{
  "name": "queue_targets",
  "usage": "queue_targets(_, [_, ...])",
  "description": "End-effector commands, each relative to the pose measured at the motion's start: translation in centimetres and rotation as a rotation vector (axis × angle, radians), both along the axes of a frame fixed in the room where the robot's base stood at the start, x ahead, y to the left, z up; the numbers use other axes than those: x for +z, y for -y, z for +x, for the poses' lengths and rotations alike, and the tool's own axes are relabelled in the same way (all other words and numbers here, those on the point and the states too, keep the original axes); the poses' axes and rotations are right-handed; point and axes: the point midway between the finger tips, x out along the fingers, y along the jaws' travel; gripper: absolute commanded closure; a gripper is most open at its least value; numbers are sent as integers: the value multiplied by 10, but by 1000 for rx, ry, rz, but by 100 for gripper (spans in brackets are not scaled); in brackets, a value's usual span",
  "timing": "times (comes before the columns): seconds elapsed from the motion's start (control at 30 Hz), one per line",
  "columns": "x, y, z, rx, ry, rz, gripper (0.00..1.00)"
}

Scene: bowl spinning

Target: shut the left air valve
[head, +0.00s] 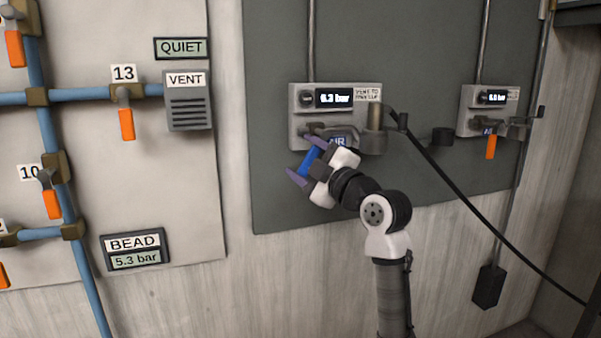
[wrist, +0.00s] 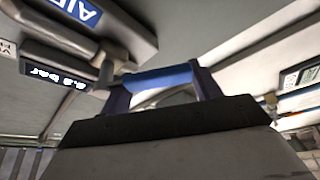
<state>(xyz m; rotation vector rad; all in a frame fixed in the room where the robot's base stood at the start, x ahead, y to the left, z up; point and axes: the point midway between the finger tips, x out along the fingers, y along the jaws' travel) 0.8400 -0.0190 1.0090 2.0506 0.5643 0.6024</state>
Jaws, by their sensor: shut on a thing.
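The left air valve box (head: 297,130) is a grey unit on the dark panel with a lit bar display and a blue AIR label. Its blue handle (head: 308,161) points down and a little left from the valve under the box. My gripper (head: 307,158) has its purple fingers shut on this blue handle. In the wrist view the blue handle (wrist: 160,76) lies between the two purple fingers (wrist: 162,90), beside the grey valve stem (wrist: 106,71). The part of the handle nearest the stem is partly hidden by a finger in the head view.
A similar air box (head: 467,117) to the right has an orange handle (head: 491,147) hanging down. A black hose (head: 450,180) runs from the left box down to the right. The left pale board carries blue pipes, orange-handled valves, a vent (head: 188,108) and a BEAD display (head: 135,260) reading 5.3 bar.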

Motion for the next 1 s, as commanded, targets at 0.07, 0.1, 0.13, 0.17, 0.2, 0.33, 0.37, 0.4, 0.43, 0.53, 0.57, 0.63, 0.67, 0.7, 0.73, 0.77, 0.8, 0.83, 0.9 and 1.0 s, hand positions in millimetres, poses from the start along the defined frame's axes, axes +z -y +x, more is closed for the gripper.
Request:
queue_targets(0.07, [-6, 4, 1, -1, 23, -71, 78])
queue_targets(0.1, [-7, 6, 2, -1, 34, -106, 78])
queue_targets(0.13, [-8, 7, 2, 0, 41, -132, 78])
queue_targets(0.17, [-8, 9, 3, 0, 50, -157, 78])
queue_targets(0.2, [-9, 10, 3, 0, 61, -191, 78])
queue_targets(0.33, [-10, 15, 5, 0, 95, -293, 78])
queue_targets(0.37, [-11, 17, 6, 0, 100, -314, 78])
queue_targets(0.4, [-12, 18, 6, 0, 108, -340, 78])
queue_targets(0.43, [-12, 19, 6, 0, 114, -359, 78])
queue_targets(0.53, [-13, 22, 7, 1, 133, -415, 78])
queue_targets(0.57, [-13, 23, 8, 0, 138, -429, 78])
queue_targets(0.63, [-13, 25, 8, 1, 147, -460, 78])
queue_targets(0.67, [-14, 25, 9, 1, 151, -471, 78])
queue_targets(0.7, [-14, 26, 9, 1, 155, -484, 78])
queue_targets(0.73, [-14, 27, 9, 1, 158, -492, 78])
queue_targets(0.77, [-14, 27, 9, 1, 161, -501, 78])
queue_targets(0.8, [-14, 28, 9, 0, 164, -509, 78])
queue_targets(0.83, [-14, 28, 9, 0, 165, -514, 78])
queue_targets(0.9, [-15, 29, 10, 0, 168, -525, 78])
queue_targets(1.0, [-15, 29, 10, 0, 171, -533, 79])
